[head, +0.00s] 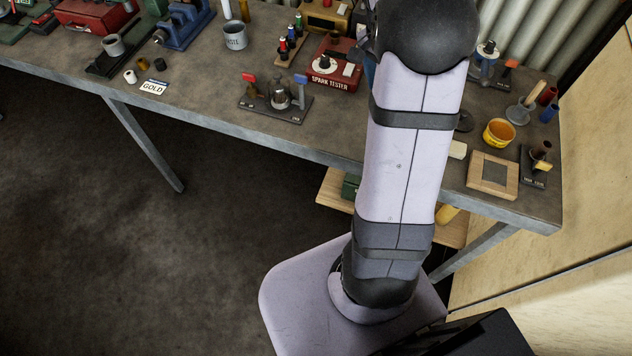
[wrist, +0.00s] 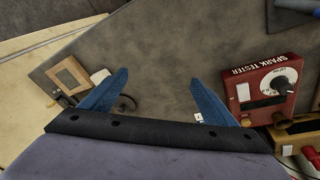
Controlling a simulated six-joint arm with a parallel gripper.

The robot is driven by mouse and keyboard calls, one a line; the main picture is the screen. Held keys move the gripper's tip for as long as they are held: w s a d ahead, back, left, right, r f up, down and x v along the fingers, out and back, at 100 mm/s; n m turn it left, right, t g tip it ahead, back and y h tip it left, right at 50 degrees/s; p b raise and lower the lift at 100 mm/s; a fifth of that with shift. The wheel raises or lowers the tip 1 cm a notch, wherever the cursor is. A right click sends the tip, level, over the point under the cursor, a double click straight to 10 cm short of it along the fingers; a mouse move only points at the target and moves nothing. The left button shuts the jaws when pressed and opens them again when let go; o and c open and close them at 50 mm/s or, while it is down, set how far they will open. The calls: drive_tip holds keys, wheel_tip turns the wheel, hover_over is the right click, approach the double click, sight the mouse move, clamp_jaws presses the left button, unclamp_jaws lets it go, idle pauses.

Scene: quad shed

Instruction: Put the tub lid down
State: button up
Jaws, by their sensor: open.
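My gripper (wrist: 158,80) is open in the wrist view, its two blue fingers spread above the grey bench with nothing between them. In the head view my arm hides it. A yellow tub (head: 499,133) stands open on the right part of the bench. A dark round thing (head: 463,121) lies on the bench, partly hidden by my arm. A dark round thing also shows beside the left finger in the wrist view (wrist: 127,104). I cannot tell whether either is the tub lid.
A red spark tester (head: 334,70) stands left of my arm; it is at right in the wrist view (wrist: 265,88). A wooden frame (head: 473,182) and a white block (head: 458,150) lie near the front edge. Bare bench (wrist: 165,45) shows beyond the fingers.

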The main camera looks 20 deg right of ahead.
drive_tip(key=s+a+f+n, duration=0.2)
drive_tip(key=s+a+n, duration=0.2)
drive_tip(key=a, duration=0.4)
drive_tip(key=s+a+f+n+y, duration=0.1)
drive_tip(key=s+a+n, duration=0.4)
drive_tip(key=a, duration=0.4)
drive_tip(key=s+a+f+n+y, duration=0.1)
drive_tip(key=s+a+f+n, duration=0.1)
drive_tip(key=s+a+n, duration=0.2)
drive_tip(key=a+n, duration=0.2)
drive_tip(key=a, duration=0.2)
drive_tip(key=shift+s+a+f+n+t, duration=0.15)
drive_tip(key=shift+f+n+t, duration=0.15)
drive_tip(key=shift+t, duration=0.1)
